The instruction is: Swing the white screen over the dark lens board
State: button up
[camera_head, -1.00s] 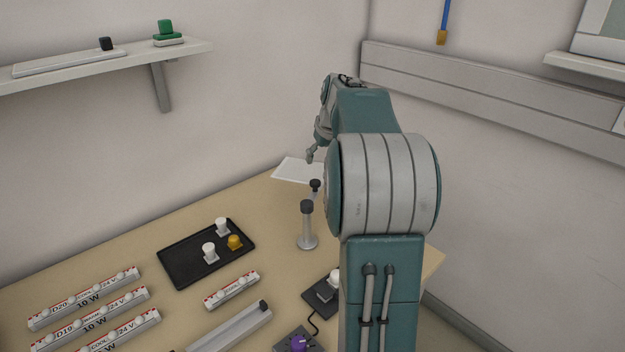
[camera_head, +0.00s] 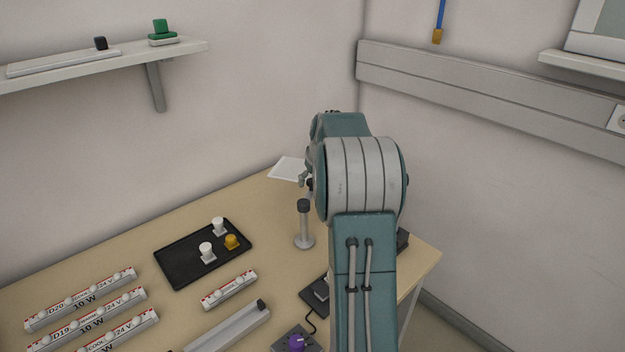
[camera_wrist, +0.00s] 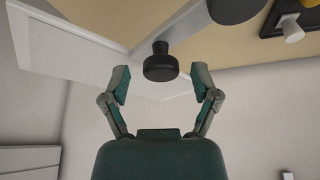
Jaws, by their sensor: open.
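The white screen (camera_head: 286,168) shows as a pale flat panel at the back of the table, left of my arm. In the wrist view its pale panel (camera_wrist: 60,45) fills the upper left. A black round knob (camera_wrist: 160,66) stands beside the panel, in line with the space between my fingertips. My gripper (camera_wrist: 161,82) is open with a finger on each side of the knob's line; I cannot tell whether either touches it. In the head view my gripper (camera_head: 304,178) is small and partly hidden by my arm. I cannot make out the dark lens board for certain.
A grey post (camera_head: 304,228) with a dark cap stands just left of my arm. A black tray (camera_head: 180,270) holds two white pieces and a yellow one. Labelled lamp bars (camera_head: 80,300) and a purple-knobbed box (camera_head: 296,343) lie nearer. Table surface is bare behind the tray.

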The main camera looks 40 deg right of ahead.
grip_shut()
jog(key=shift+a, duration=0.1)
jog(key=s+a+m+g+h, duration=0.1)
jog(key=s+a+m+g, duration=0.2)
jog(key=m, duration=0.9)
jog(key=s+a+m+g, duration=0.3)
jog(key=s+m, duration=0.4)
jog(key=m, duration=0.5)
jog(key=shift+a+f+g+h, duration=0.2)
jog(key=shift+g+h, duration=0.2)
jog(key=shift+g, duration=0.3)
